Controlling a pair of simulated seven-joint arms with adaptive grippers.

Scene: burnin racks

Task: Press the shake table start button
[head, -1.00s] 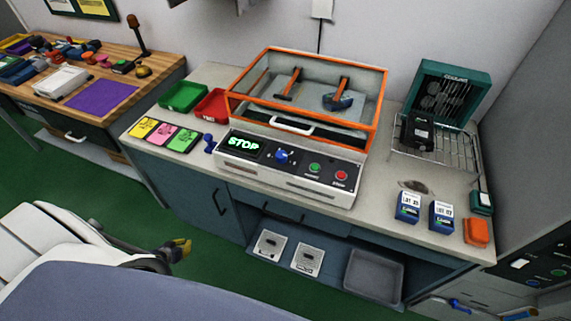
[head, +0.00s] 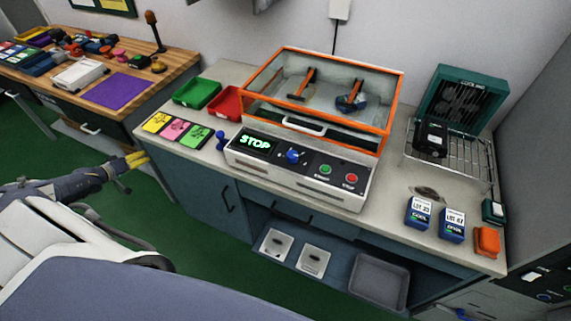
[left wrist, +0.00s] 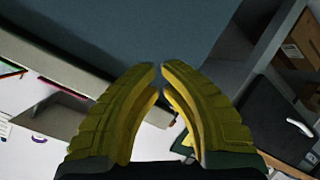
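The shake table (head: 300,196) stands on the counter, a white control box below an orange-framed clear enclosure (head: 325,95). Its front panel has a lit display (head: 255,142) reading STOP, a blue knob (head: 292,156), a green button (head: 325,169) and a red button (head: 351,178); the small labels are unreadable. My left gripper (head: 137,160), with yellow fingers, is left of the counter, well away from the panel. In the left wrist view its fingertips (left wrist: 159,68) nearly meet, with nothing between them. My right gripper is not in view.
Coloured cards (head: 178,128), a green tray (head: 197,93) and a red tray (head: 226,103) lie left of the shake table. Two blue labelled boxes (head: 419,213) and a wire rack (head: 450,165) are to its right. A wooden bench (head: 130,70) stands at the far left.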

